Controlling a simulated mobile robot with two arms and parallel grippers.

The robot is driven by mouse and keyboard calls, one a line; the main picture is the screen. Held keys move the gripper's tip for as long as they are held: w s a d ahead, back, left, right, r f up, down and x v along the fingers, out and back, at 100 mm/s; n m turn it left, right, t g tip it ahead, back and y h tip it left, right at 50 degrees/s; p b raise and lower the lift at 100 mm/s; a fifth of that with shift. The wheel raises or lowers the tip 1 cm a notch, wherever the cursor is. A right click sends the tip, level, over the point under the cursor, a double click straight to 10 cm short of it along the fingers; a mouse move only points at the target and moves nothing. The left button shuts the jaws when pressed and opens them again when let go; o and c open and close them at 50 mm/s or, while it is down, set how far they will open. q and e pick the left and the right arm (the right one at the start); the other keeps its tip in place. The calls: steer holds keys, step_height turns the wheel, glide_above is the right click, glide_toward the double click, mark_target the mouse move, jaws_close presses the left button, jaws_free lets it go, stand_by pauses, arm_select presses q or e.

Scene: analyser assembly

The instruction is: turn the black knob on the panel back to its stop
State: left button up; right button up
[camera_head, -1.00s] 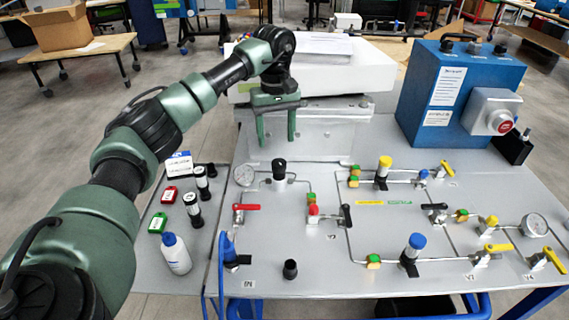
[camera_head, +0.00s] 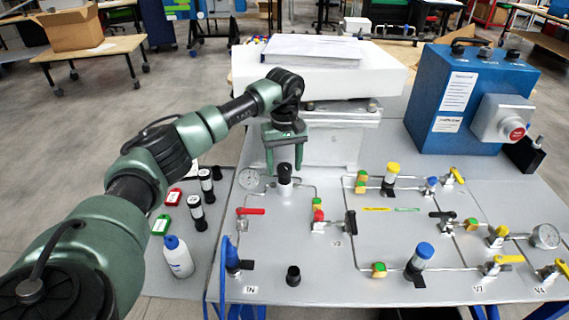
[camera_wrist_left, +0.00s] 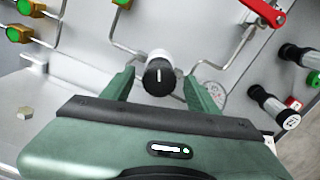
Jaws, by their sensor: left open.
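The black knob (camera_head: 284,171) stands upright on the grey panel (camera_head: 330,275), beside the round gauge at the panel's left. In the left wrist view the knob (camera_wrist_left: 159,75) shows a white line on its top. My left gripper (camera_head: 284,168) is open, pointing down over the knob. In the left wrist view its two fingers (camera_wrist_left: 160,85) stand on either side of the knob with gaps, so I see no grip. The exact height of the fingertips against the knob is hard to tell. My right gripper is not in view.
A red-handled valve (camera_head: 250,211) and a gauge (camera_head: 248,178) sit close to the knob. Several capped cylinders and a white bottle (camera_head: 178,256) stand at left. A blue box (camera_head: 465,100) stands at right. A white block (camera_head: 330,65) lies behind.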

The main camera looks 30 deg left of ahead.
arm_select(q)
jaws_close()
